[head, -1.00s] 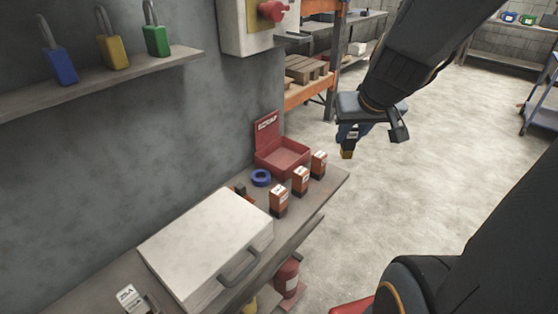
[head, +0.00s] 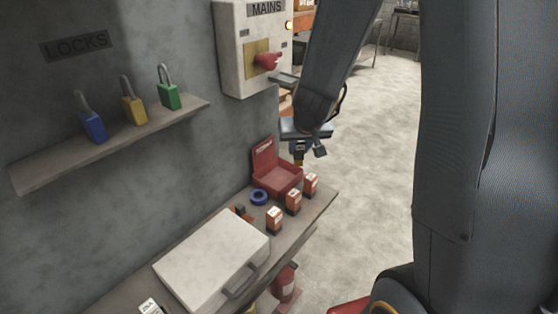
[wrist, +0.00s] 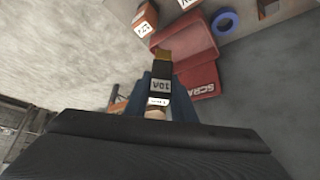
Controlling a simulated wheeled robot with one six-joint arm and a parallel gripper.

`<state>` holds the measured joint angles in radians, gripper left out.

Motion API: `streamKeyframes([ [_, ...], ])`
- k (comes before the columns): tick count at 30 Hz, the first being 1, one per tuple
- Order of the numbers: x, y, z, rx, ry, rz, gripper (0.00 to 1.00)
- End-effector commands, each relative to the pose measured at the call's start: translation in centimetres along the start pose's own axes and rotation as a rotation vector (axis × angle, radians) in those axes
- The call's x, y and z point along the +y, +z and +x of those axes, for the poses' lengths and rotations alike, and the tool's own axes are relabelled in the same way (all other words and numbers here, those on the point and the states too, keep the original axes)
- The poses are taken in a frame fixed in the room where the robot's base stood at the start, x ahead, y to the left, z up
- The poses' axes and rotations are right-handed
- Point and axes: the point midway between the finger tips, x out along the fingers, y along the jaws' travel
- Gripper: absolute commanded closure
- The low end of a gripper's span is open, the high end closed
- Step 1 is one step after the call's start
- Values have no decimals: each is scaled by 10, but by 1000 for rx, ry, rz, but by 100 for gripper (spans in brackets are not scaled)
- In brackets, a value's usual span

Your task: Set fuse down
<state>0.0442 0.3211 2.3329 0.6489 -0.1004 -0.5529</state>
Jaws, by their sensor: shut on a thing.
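My gripper (head: 299,149) is shut on a fuse, a dark body with a pale label and a brass-coloured end. In the wrist view the fuse (wrist: 161,78) is held between the blue fingers, its brass end away from the wrist. In the head view the arm covers most of it and only its lower end (head: 298,162) shows. It is above the far end of the bench (head: 318,207), by the open red scrap box (head: 277,182). The box (wrist: 186,42) lies beyond the fuse in the wrist view; I cannot tell the gap between them.
A blue ring (head: 260,197) and a white case (head: 212,258) are nearer. The mains cabinet (head: 240,75) and the padlock shelf (head: 110,150) are on the wall.

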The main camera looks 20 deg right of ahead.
Motion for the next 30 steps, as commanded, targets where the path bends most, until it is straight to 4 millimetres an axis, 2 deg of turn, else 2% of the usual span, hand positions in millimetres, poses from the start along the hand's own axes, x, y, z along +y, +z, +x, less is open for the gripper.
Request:
streamKeyframes([
  [6,-27,-23,11,-1,-1,-1,100],
  [16,-54,-46,27,-1,-1,-1,100],
  [30,-52,-5,90,-3,1,-1,100],
])
